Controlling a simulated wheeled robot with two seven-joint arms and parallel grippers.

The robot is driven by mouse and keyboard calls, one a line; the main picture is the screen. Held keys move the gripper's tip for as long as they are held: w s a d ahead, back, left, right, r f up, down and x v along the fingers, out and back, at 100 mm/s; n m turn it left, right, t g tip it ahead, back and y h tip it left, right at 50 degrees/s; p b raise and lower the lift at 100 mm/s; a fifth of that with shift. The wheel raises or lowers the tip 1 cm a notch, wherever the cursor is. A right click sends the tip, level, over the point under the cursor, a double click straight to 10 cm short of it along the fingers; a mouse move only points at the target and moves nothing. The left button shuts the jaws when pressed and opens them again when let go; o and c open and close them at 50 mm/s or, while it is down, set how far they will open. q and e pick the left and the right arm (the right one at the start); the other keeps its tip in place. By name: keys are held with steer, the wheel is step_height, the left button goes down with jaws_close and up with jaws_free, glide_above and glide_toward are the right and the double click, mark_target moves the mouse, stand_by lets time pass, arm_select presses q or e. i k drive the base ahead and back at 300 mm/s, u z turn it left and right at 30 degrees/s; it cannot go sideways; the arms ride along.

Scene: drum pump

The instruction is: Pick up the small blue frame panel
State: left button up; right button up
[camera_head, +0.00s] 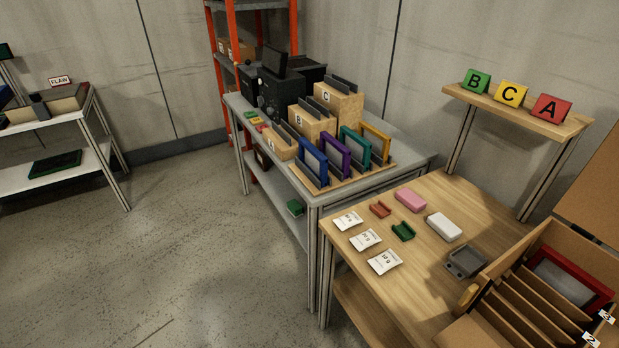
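The small blue frame panel (313,162) stands upright in a slot of a light wooden rack (345,181) on the grey table. It has a blue border around a grey centre and is the leftmost of the framed panels there. A purple framed panel (335,153) stands beside it to the right. A teal one (354,146) and a yellow one (375,142) follow further right. Neither of my grippers shows in the head view.
Wooden card holders (311,121) stand behind the panels. The wooden table (430,190) at front right carries white packets (365,239), small coloured blocks and a grey tray (465,262). A cardboard box (530,309) with a red framed panel (569,278) fills the lower right. Floor at left is clear.

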mark_target(316, 161)
steer(key=u, duration=0.45)
steer(key=i, duration=0.9)
steer(key=z, duration=0.7)
